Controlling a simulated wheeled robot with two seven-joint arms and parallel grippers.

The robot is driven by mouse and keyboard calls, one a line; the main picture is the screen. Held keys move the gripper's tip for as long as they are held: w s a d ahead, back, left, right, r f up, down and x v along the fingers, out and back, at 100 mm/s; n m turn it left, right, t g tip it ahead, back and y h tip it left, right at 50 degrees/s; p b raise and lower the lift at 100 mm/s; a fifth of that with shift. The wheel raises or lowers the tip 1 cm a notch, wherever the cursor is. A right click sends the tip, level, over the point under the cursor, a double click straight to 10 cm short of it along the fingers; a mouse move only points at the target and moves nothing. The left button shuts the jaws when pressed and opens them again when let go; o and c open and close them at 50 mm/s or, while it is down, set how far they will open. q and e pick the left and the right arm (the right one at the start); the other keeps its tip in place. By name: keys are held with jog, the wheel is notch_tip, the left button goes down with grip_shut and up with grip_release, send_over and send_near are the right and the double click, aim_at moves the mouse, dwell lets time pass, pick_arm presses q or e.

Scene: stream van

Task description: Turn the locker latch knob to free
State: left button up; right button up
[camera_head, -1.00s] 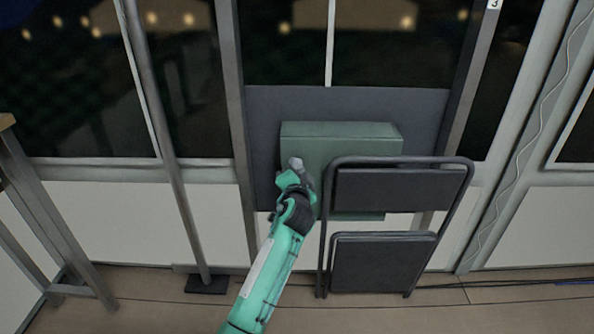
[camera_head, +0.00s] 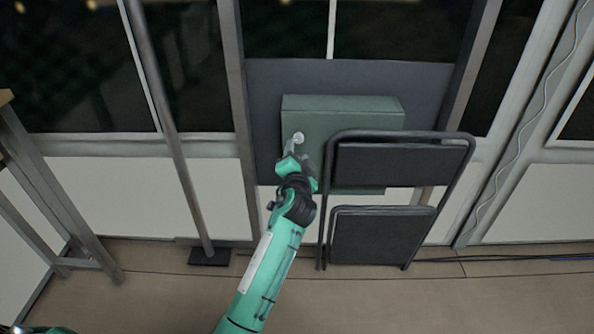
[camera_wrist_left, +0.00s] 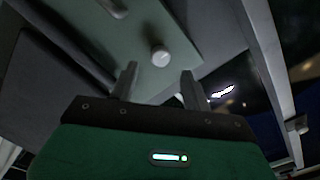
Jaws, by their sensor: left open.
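The green locker (camera_head: 340,112) is mounted on a dark panel in the middle of the head view. Its latch knob (camera_head: 298,137) is a small pale round knob at the locker's left side. In the left wrist view the knob (camera_wrist_left: 160,56) stands out from the green door (camera_wrist_left: 200,48), just beyond the fingertips. My left gripper (camera_head: 293,146) is open in front of the knob, and its two fingers (camera_wrist_left: 158,72) sit apart on either side below it. I see no contact between fingers and knob. My right gripper is not in view.
A folded dark chair (camera_head: 400,165) stands in front of the locker's right and lower part. A grey pole (camera_head: 172,130) with a dark foot is to the left. A metal frame (camera_head: 40,190) stands at far left. The floor (camera_head: 420,300) in front is clear.

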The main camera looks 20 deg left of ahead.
pick_arm(q)
jog(key=v, duration=0.8)
jog(key=shift+s+p, duration=0.3)
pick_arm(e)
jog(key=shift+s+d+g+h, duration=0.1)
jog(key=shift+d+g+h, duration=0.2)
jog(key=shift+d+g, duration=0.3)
pick_arm(q)
jog(key=shift+d, duration=0.1)
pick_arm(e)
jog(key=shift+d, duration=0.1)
